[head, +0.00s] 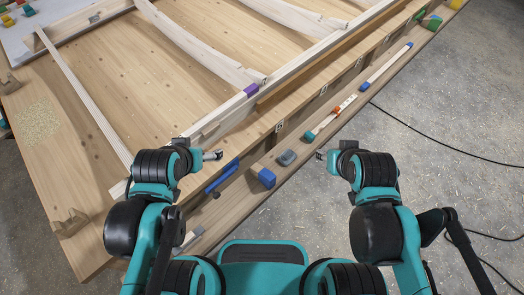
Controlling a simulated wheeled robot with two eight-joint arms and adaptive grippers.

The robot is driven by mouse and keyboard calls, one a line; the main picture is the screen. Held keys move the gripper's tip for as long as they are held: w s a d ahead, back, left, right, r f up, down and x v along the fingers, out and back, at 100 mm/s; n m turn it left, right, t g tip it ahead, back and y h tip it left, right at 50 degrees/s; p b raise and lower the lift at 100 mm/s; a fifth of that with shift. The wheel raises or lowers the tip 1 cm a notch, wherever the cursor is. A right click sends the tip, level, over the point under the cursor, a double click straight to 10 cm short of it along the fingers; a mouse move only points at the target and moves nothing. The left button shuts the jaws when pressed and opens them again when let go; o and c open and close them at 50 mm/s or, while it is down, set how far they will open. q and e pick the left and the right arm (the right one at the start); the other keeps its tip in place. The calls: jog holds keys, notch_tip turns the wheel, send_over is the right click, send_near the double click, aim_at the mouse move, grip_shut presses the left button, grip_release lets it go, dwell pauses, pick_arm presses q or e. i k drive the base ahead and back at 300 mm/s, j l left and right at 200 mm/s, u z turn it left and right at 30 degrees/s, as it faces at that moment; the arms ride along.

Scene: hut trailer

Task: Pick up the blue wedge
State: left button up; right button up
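A small blue wedge-like block (266,178) lies on the narrow wooden ledge along the table's near side, between my two grippers. Its exact shape is too small to tell. My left gripper (217,155) is up and to the left of it, over the table edge. My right gripper (322,155) is up and to the right of it, near the ledge's outer edge. Both grippers are apart from the block, and nothing shows in them. Their fingers are too small to tell open from shut.
A long blue tool (222,177) lies left of the block, and a dark grey object (287,157) lies just right of it. A teal-ended bar (322,126) lies further along the ledge. A wooden frame covers the table (120,50). Black cables (440,150) cross the floor at right.

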aim_at(266, 177)
jog(key=k+l+u, duration=0.25)
jog(key=u, duration=0.15)
jog(key=k+l+u, duration=0.2)
jog(key=u, duration=0.25)
jog(key=k, duration=0.1)
